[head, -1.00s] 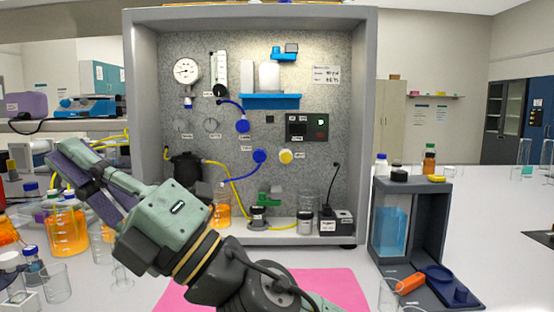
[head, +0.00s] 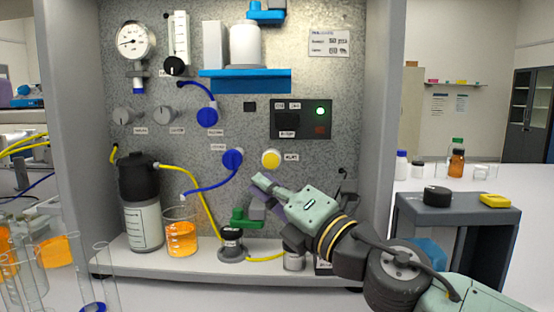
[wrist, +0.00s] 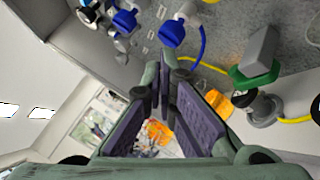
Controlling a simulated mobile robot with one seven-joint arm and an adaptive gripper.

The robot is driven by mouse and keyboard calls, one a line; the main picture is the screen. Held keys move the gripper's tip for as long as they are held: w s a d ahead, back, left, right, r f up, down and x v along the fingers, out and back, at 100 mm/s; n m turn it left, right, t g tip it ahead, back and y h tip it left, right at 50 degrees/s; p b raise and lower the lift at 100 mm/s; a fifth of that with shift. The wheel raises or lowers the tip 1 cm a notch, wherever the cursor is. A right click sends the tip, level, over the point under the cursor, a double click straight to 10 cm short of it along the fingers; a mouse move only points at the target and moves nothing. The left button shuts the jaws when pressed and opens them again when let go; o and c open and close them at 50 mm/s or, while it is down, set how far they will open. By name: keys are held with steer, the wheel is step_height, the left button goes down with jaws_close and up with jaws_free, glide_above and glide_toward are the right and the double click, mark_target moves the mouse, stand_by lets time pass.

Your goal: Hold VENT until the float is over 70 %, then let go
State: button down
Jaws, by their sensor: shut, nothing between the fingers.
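A round yellow button (head: 271,158) sits on the speckled panel (head: 330,75), with a small label beside it that I cannot read surely. A clear upright tube (head: 178,38) at the panel's upper left looks like the float gauge; its float and reading are too small to tell. My gripper (head: 262,181) is just below the yellow button in the head view, apart from it in the picture. In the wrist view my gripper (wrist: 164,68) has its fingertips together, with nothing between them. The yellow button is not seen in the wrist view.
Blue knobs (head: 233,159), a pressure gauge (head: 136,41) and a switch box with a green light (head: 301,118) are on the panel. A green valve (head: 246,216), a beaker of orange liquid (head: 180,232) and a black-topped canister (head: 140,205) stand on the ledge below.

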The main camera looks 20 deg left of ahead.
steer(key=w+a, duration=0.2)
steer(key=w, duration=0.6)
steer(key=shift+a, duration=0.25)
steer(key=shift+w+r, duration=0.1)
steer(key=shift+w, duration=0.1)
stand_by(1.4)
steer(key=shift+w+a, duration=0.15)
steer(key=shift+w, duration=0.1)
steer(key=shift+w+a+p, duration=0.1)
steer(key=shift+w+p, duration=0.2)
steer(key=shift+w, duration=0.25)
stand_by(0.7)
steer(key=shift+s, duration=0.1)
stand_by(1.5)
steer(key=shift+s+d, duration=0.25)
steer(key=shift+s, duration=0.6)
steer(key=shift+s+d, duration=0.25)
steer(key=shift+s, duration=0.55)
steer(key=shift+s+d, duration=0.2)
steer(key=shift+s, duration=0.6)
steer(key=shift+s+d, duration=0.25)
steer(key=shift+s, duration=0.55)
